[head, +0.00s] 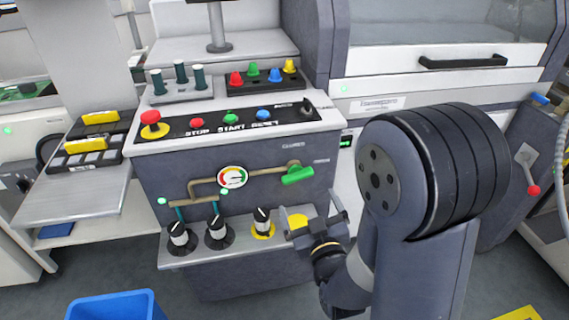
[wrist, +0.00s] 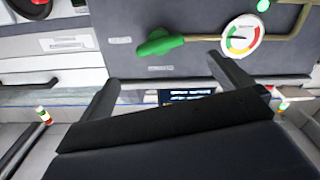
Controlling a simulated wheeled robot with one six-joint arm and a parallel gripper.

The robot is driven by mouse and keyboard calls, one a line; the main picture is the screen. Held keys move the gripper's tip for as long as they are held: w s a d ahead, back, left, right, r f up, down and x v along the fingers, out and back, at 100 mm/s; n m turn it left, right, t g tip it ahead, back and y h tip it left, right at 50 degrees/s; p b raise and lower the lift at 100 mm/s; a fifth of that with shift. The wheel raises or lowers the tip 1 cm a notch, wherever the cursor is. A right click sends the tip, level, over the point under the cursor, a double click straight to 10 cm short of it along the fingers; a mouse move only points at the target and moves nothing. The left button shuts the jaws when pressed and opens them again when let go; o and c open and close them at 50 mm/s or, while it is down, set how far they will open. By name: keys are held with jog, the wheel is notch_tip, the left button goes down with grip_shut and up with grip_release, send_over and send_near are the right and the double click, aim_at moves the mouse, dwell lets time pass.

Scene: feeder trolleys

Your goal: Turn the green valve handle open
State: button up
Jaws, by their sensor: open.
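The green valve handle (head: 298,174) sits at the right end of a brass pipe on the grey front panel of the console. It lies nearly level, tilted slightly up to the right. In the wrist view the green handle (wrist: 158,44) appears beyond my fingertips, between the two fingers in the picture and apart from them. My gripper (head: 318,214) is open and empty, just below and to the right of the handle. Its two fingers also show in the wrist view (wrist: 162,70). The round gauge (head: 232,177) is on the same pipe, left of the handle.
Several black-and-white knobs (head: 218,231) stand on the low shelf (head: 195,255) under the pipe, with a yellow disc (head: 297,220) behind my gripper. Buttons line the console top (head: 230,118). A blue bin (head: 115,306) is on the floor at lower left.

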aim_at(299, 179)
jog(key=p+x, duration=0.1)
jog(key=x, duration=0.9)
jog(key=shift+w, duration=0.35)
jog(key=c, duration=1)
jog(key=m+b, duration=0.1)
jog(key=b, duration=0.2)
jog(key=shift+f+b, duration=0.25)
jog(key=shift+b, duration=0.1)
jog(key=shift+r+m+b, duration=0.2)
jog(key=shift+m+b, duration=0.8)
jog(key=shift+b, duration=0.05)
jog(key=o, duration=1)
